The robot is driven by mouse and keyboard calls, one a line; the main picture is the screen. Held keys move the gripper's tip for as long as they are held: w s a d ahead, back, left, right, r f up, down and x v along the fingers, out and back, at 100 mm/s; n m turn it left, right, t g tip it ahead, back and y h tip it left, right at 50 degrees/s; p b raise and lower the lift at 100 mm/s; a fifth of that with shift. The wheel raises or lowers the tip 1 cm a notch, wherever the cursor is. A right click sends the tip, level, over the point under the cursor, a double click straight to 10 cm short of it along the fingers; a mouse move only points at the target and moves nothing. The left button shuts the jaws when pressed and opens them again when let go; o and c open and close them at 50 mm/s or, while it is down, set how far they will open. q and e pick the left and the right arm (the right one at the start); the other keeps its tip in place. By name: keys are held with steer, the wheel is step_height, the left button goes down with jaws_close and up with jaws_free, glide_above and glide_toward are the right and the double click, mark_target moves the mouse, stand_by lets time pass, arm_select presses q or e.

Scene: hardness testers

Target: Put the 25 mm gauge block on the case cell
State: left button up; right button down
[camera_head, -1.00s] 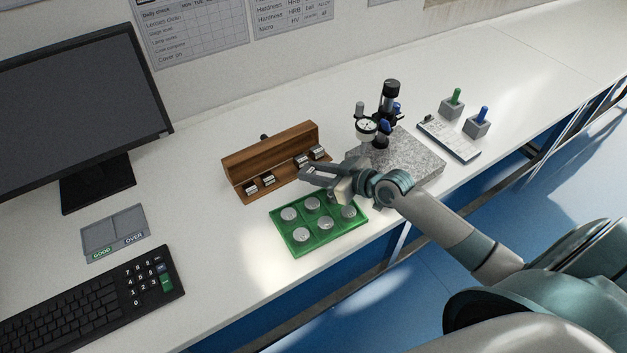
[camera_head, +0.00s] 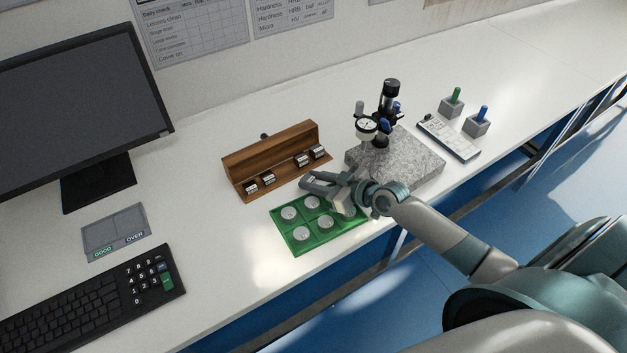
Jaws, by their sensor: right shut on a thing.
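The wooden case (camera_head: 270,150) stands open on the bench. Several small metal gauge blocks (camera_head: 268,178) sit in its front row, with an empty gap near the middle of the row. My right gripper (camera_head: 306,182) is just in front of the case's right half, above the back edge of the green tray. It is shut on a gauge block, which its fingers almost wholly hide; the size marking cannot be read. My left gripper is not in view.
The green tray (camera_head: 295,249) holds several round metal discs below my gripper. A granite stand (camera_head: 425,165) with a dial gauge (camera_head: 367,126) is close on the right. A monitor, keyboard and grey GOOD/OVER pad (camera_head: 114,228) lie left.

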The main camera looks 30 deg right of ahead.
mark_target(313, 181)
steer(key=c, duration=1.6)
jaws_free()
steer(key=shift+c, duration=0.2)
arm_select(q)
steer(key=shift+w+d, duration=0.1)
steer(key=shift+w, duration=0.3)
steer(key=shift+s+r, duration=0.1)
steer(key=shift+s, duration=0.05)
